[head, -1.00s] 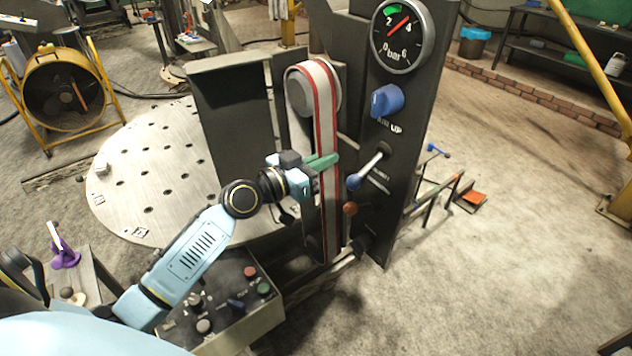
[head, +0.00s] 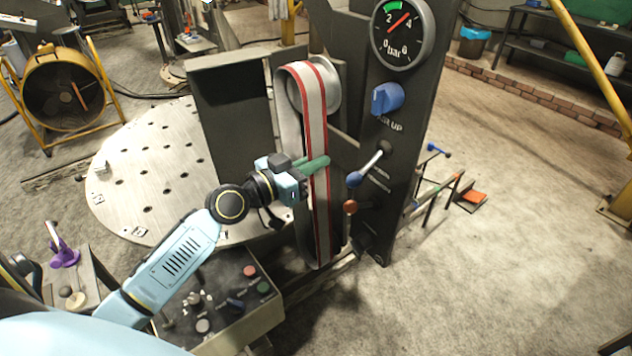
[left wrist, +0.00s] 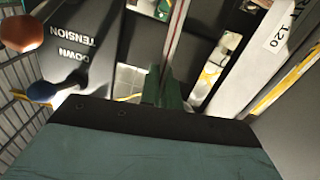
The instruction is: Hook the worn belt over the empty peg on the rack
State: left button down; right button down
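The worn belt (head: 317,115) is a pale loop with red stripes, hanging long and upright on the machine. Its top is over the near side of the metal pulley (head: 333,92), whose face shows to the right of it. My left gripper (head: 316,164) has green fingers at the belt's middle height and looks shut on one strand. In the left wrist view the fingers (left wrist: 163,88) stand close together, with the striped belt (left wrist: 176,35) running up from between them. I cannot make out the rack or its empty peg. My right gripper is not in view.
A dark panel with a gauge (head: 402,35), blue knob (head: 387,98) and lever with a blue ball (head: 354,180) stands just right of the belt. A control box (head: 228,300) is below my left arm. The floor at right is mostly clear.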

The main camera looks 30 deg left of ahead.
pick_arm(q)
jog(key=b+v, duration=0.2)
jog(key=v, duration=0.4)
dwell(1.0)
jog(key=shift+s, duration=0.1)
dwell(0.5)
